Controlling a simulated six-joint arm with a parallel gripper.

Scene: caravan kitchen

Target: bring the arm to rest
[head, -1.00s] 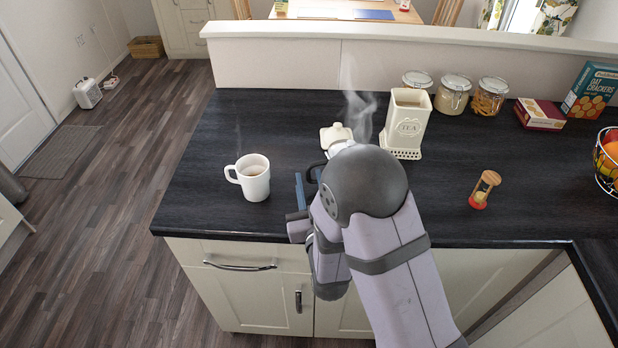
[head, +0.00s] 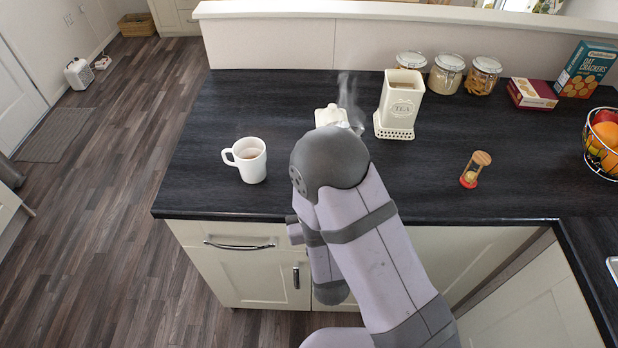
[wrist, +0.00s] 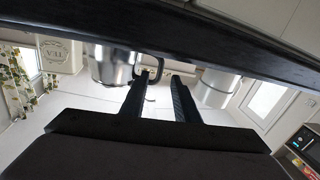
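My gripper (wrist: 158,82) shows in the wrist view with its two dark fingers apart and nothing between them. In the head view my arm hides it, low at the front edge of the counter. The white mug (head: 253,172) of brown drink stands upright on the counter, left of my arm; the wrist view also shows it (wrist: 214,88). A shiny steel pot (wrist: 110,66) with a dark handle shows beyond the fingers in the wrist view. In the head view my arm mostly hides it, with steam rising there.
The open tea canister (head: 400,108) and a cream lid (head: 330,116) stand behind my arm. The counter (head: 430,180) is clear between arm and timer.

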